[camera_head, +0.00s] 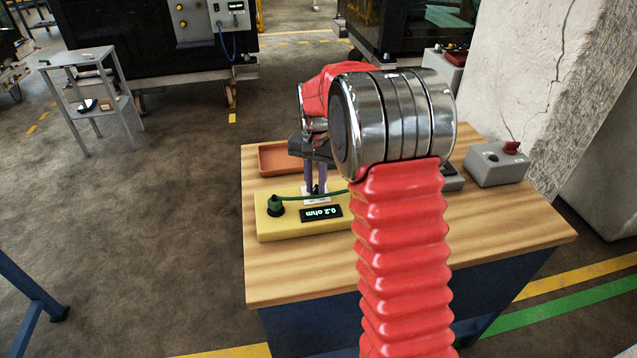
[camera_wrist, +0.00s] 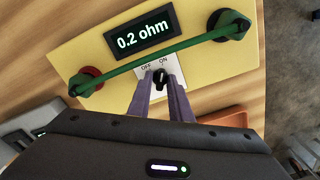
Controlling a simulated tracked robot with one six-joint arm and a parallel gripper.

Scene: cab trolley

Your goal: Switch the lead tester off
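The yellow lead tester (camera_head: 285,229) lies on the wooden bench; its display reads 0.2 ohm in the wrist view (camera_wrist: 142,35). Its small black switch (camera_wrist: 160,80) sits on a white plate marked OFF and ON, and its pointer appears to face ON. My gripper (camera_wrist: 161,88) is pointed down at the switch, its two purple fingers on either side of the knob. The fingers look apart; contact with the knob cannot be made out. In the head view, my gripper (camera_head: 316,188) is over the tester, and my wrist and red arm cover part of its right end.
A green lead (camera_wrist: 165,53) spans the tester's two posts, just beyond the fingertips. An orange tray (camera_head: 272,160) is behind the tester. The bench's front right is clear.

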